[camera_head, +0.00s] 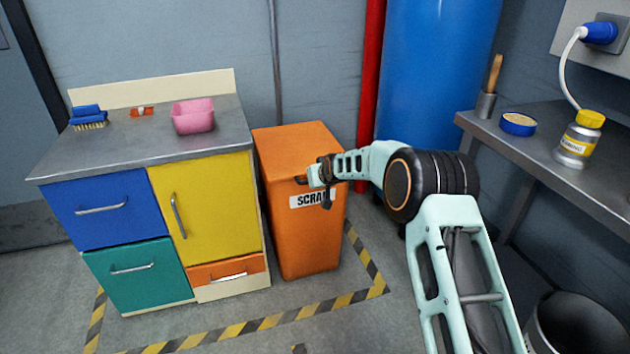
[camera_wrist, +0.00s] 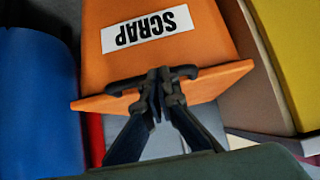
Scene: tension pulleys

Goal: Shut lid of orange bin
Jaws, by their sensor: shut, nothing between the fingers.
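The orange bin (camera_head: 306,238) stands on the floor right of the cabinet, with a white SCRAP label on its front. Its lid (camera_head: 294,145) lies flat on top, and I see no gap under it. In the wrist view the bin (camera_wrist: 205,35) appears upside down, with the lid's front edge (camera_wrist: 226,79) across the middle. A dark handle (camera_head: 301,180) shows at the lid's front. My gripper (camera_head: 322,186) is shut and empty at the lid's front edge, near the handle. The fingertips (camera_wrist: 160,74) overlap the handle in view; I cannot tell if they touch it.
A cabinet with a steel top (camera_head: 150,139) stands close left of the bin. A blue tank (camera_head: 433,75) and red pipe (camera_head: 370,85) are behind on the right. A steel bench (camera_head: 548,130) stands at the right. Striped floor tape (camera_head: 290,318) surrounds the bin area.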

